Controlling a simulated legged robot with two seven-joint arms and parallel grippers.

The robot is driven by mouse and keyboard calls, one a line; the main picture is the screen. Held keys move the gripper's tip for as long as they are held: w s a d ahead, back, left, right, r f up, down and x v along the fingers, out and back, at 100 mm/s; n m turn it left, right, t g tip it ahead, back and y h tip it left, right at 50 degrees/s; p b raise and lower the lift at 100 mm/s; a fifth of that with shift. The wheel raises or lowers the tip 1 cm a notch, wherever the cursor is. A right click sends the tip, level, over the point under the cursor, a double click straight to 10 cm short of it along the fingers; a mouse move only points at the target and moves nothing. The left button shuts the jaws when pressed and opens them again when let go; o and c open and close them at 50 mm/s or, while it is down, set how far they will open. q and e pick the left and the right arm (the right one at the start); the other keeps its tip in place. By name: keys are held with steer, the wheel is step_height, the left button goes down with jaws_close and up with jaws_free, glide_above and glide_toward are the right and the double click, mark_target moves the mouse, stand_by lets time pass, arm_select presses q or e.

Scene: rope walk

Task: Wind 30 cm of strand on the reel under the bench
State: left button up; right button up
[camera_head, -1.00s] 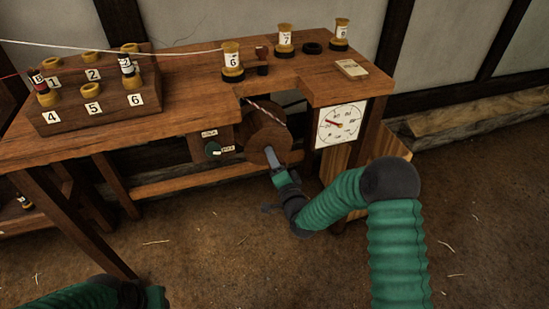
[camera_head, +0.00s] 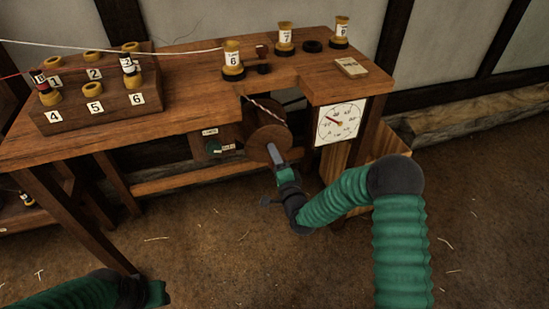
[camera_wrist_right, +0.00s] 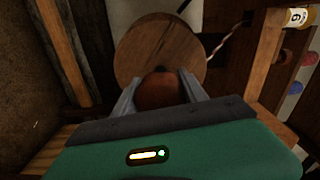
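The wooden reel (camera_head: 268,136) hangs under the bench (camera_head: 190,110). A pale twisted strand (camera_head: 263,107) runs from it up under the bench top; it also shows in the right wrist view (camera_wrist_right: 226,42). My right gripper (camera_head: 274,153) is at the reel's near face. In the right wrist view its fingers (camera_wrist_right: 160,93) lie on both sides of a reddish-brown knob (camera_wrist_right: 158,89) in front of the reel (camera_wrist_right: 155,45), and appear closed on it. A white dial (camera_head: 340,122) has a red needle pointing to the upper left. My left arm (camera_head: 100,292) shows at the bottom left; its fingers are not clear.
A numbered rack (camera_head: 95,95) with several spools stands on the bench's left. A spool labelled 6 (camera_head: 232,62), others and a small block (camera_head: 351,68) stand to the right. A dark switch knob (camera_head: 213,147) is left of the reel. The floor in front is clear.

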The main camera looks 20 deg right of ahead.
steer(key=o, duration=0.4)
steer(key=shift+f, duration=0.4)
steer(key=shift+o, duration=0.2)
steer(key=shift+r, duration=0.15)
steer(key=shift+s+r, duration=0.1)
steer(key=shift+s, duration=0.05)
steer(key=s+p, duration=0.4)
steer(key=s, duration=1.2)
steer(key=shift+s+d, duration=0.3)
